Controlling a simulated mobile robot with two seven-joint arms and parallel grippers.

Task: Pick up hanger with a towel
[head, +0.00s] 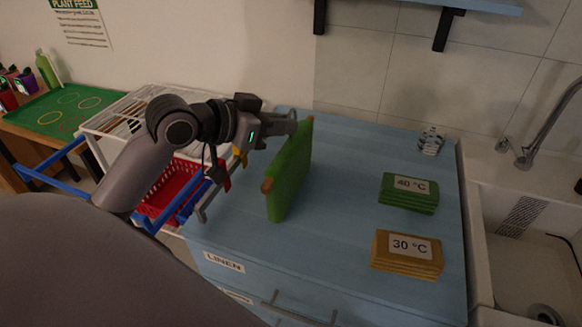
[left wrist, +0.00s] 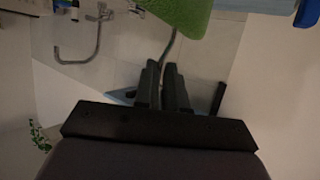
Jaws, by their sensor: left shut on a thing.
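A green towel (head: 289,178) hangs over a hanger whose brown ends (head: 267,186) stick out at both sides. The towel is upright above the blue cabinet top; I cannot tell whether its lower edge touches the surface. My left gripper (head: 291,127) is at the top of the hanger. In the left wrist view the thin metal hanger hook (left wrist: 169,47) runs from the green towel (left wrist: 182,13) to between the fingers of my left gripper (left wrist: 163,72), which are shut on it. My right gripper is out of view.
On the blue cabinet (head: 345,160) lie a folded green stack marked 40 °C (head: 408,193) and a folded yellow stack marked 30 °C (head: 407,254). A small patterned object (head: 431,142) stands at the back. A sink (head: 520,270) is at right, a cart with a red basket (head: 168,190) at left.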

